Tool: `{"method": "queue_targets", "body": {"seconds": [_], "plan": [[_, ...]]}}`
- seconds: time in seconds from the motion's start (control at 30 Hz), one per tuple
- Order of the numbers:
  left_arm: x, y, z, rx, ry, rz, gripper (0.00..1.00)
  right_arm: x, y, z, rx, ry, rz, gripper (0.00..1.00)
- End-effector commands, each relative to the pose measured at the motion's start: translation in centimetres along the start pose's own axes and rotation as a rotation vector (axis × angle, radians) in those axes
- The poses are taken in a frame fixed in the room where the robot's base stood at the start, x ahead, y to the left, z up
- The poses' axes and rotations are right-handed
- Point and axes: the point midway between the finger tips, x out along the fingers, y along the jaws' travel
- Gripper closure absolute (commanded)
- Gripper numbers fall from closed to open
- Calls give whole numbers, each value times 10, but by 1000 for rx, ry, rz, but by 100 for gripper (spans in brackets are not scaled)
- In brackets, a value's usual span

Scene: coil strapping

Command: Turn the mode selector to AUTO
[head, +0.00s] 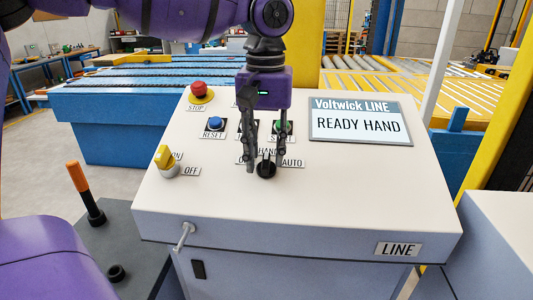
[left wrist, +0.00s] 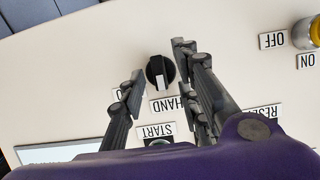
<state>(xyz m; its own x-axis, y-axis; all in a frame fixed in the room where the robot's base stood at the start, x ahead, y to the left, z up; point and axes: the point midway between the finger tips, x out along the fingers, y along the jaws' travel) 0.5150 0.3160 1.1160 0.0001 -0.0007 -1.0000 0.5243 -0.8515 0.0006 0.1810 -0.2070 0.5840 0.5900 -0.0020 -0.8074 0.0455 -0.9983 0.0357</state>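The mode selector (head: 266,170) is a round black knob on the sloped white panel. In the left wrist view the knob (left wrist: 158,74) shows a white pointer mark turned toward the HAND label (left wrist: 176,104). The AUTO label (head: 292,162) is to its right in the head view. The label on its other side is partly hidden by a finger. My left gripper (head: 265,160) points down over the selector, open. In the left wrist view its fingers (left wrist: 158,66) are on either side of the knob, with visible gaps. My right gripper is not in view.
A screen (head: 359,121) reads "READY HAND". A red STOP button (head: 199,90), blue RESET button (head: 215,124), green START button (head: 284,127) and yellow ON/OFF switch (head: 165,158) share the panel. The START button is partly behind my fingers.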

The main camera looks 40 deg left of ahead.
Motion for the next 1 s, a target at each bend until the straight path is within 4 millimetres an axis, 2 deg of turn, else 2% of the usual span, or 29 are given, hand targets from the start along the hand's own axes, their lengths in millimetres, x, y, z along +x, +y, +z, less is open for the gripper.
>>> {"method": "queue_targets", "body": {"seconds": [0.13,0.33,0.57,1.0], "plan": [[6,0,0,0,0,0,70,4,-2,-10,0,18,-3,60],[6,0,0,1,0,0,70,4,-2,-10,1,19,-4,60],[6,0,0,1,0,0,100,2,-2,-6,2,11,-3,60],[5,1,0,44,1,-18,100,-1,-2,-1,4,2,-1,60]]}}
